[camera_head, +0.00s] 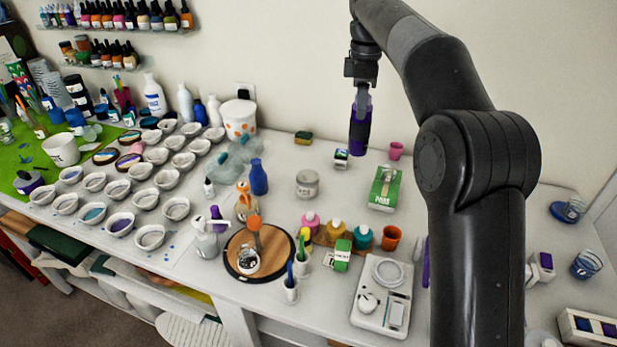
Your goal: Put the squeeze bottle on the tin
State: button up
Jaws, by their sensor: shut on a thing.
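My gripper (361,90) is high over the back right of the table and points down. It is shut on a purple bottle (360,132), which looks like the squeeze bottle. The bottle hangs roughly upright, its top hidden between the fingers. A round greyish tin (307,183) with a pale lid stands on the table, lower and to the left of the bottle in the picture. The bottle and the tin are well apart. Nothing is seen on top of the tin.
A blue bottle (259,178) stands left of the tin. A green box (384,188) lies to its right, with a pink cup (396,151) behind. Small coloured bottles (336,229) and a round wooden board (271,265) are in front. Bare table surrounds the tin.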

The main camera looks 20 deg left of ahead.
jog(key=a+f, duration=1.1)
jog(key=a, duration=0.2)
jog(key=shift+s+n, duration=0.2)
jog(key=shift+n, duration=0.1)
jog(key=shift+a+f, duration=0.1)
jog(key=o, duration=1.4)
jog(key=shift+f, duration=0.1)
jog(key=shift+o, duration=0.2)
notch_tip(320, 180, up, 8)
